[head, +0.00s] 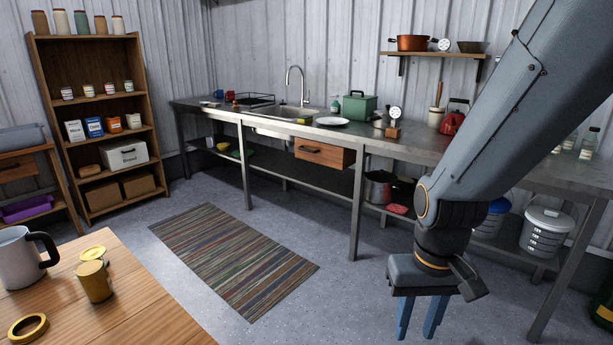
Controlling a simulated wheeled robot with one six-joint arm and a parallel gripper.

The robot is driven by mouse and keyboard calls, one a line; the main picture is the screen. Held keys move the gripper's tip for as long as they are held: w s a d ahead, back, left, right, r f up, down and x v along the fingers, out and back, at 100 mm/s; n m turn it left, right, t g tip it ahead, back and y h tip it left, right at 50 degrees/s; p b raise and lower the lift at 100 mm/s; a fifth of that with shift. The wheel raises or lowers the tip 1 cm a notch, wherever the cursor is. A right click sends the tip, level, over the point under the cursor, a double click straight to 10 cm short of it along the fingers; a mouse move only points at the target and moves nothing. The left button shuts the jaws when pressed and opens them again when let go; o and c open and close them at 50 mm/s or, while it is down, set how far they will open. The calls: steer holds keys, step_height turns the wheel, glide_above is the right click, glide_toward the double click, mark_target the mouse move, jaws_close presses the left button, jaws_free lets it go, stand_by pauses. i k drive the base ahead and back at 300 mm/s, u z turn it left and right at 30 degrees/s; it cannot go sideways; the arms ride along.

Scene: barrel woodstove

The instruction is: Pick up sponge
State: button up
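A small yellow-and-green block that looks like the sponge (304,121) lies on the metal counter at the front edge of the sink (292,112). It is small in the head view, so its details are hard to tell. My gripper (419,320) hangs at the lower right, pointing down, with its two blue fingers apart and nothing seen between them. It is in front of the counter and far from the sponge. The fingertips show near the bottom of the picture.
A white plate (332,121) and a green box (359,108) are near the sponge. A wooden table (120,310) with a mug (19,258) is at lower left. Floor around the striped rug (232,259) is free.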

mark_target(304, 119)
steer(key=i, duration=2.9)
steer(key=u, duration=1.5)
steer(key=i, duration=2.9)
steer(key=z, duration=3.6)
steer(key=i, duration=0.1)
steer(key=u, duration=0.25)
